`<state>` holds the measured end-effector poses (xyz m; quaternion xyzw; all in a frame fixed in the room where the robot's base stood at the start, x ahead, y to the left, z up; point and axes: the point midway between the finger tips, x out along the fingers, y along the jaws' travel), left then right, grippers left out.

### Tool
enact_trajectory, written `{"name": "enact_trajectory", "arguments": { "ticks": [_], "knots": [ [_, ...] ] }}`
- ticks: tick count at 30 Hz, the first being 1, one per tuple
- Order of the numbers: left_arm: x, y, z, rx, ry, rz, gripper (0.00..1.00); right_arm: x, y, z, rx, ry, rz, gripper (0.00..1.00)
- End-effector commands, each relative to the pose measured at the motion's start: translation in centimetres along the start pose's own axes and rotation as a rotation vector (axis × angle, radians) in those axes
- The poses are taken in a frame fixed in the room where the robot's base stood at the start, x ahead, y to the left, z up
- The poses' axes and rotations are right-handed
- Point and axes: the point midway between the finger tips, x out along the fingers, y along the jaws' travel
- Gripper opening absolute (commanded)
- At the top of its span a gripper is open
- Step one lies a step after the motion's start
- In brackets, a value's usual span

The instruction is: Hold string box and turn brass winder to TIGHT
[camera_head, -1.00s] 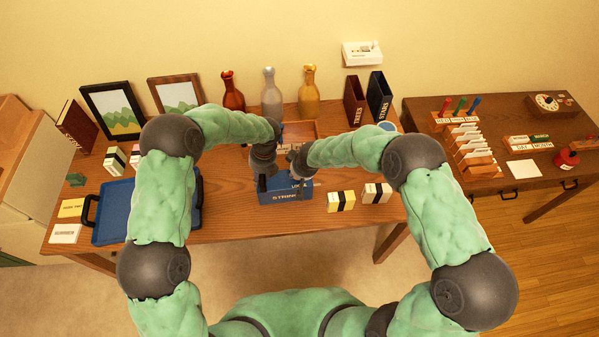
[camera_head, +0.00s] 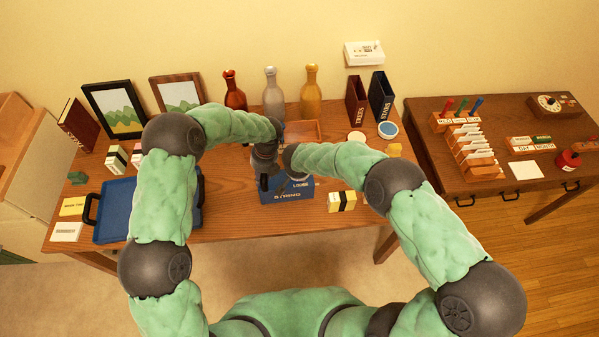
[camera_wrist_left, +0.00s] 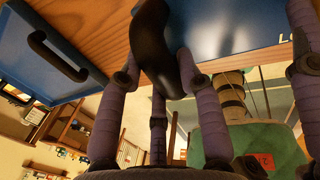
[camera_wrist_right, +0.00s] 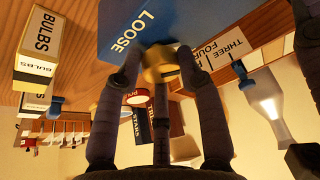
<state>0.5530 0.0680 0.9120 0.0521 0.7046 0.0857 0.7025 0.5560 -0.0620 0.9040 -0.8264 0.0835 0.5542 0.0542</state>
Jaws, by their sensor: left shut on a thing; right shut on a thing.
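The blue string box (camera_head: 290,194) stands near the front edge of the wooden table in the head view. My left gripper (camera_wrist_left: 160,68) is shut on its dark curved handle (camera_wrist_left: 152,40) at the box's left side. My right gripper (camera_wrist_right: 160,60) is shut on the brass winder (camera_wrist_right: 158,66) on the box. The word LOOSE shows beside the winder in the right wrist view. In the head view my grippers hide the winder. I cannot see the TIGHT mark or tell exactly where the winder points.
A blue tray (camera_head: 116,224) lies left of the box. Three bottles, including a gold one (camera_head: 311,92), stand behind. A side table (camera_head: 500,183) is at the right.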

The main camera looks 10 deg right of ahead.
Motion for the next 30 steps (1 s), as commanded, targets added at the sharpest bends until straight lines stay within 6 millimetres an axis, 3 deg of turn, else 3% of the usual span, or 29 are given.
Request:
{"name": "enact_trajectory", "arguments": {
  "ticks": [10,11,13,23,30],
  "knots": [
    [0.2,-0.4,-0.4,0.009,0.006,-0.002,0.07,-0.3,-0.5,-0.6,0.003,0.013,-0.012,0.05],
    [0.3,-0.3,-0.4,0.009,0.006,-0.001,0.07,-0.3,-0.5,-0.6,0.003,0.013,-0.012,0.41],
    [0.3,-0.3,-0.4,0.009,0.007,-0.001,0.07,-0.3,-0.4,-0.6,0.003,0.013,-0.011,0.60],
    [0.3,-0.1,-0.3,0.005,0.007,0.002,0.07,-0.2,-0.2,-0.3,0.003,0.006,-0.005,0.60],
    [0.3,0.0,-0.3,0.003,0.007,0.003,0.07,-2.2,-0.2,-0.4,0.002,0.008,-0.006,0.60]
  ]
}}
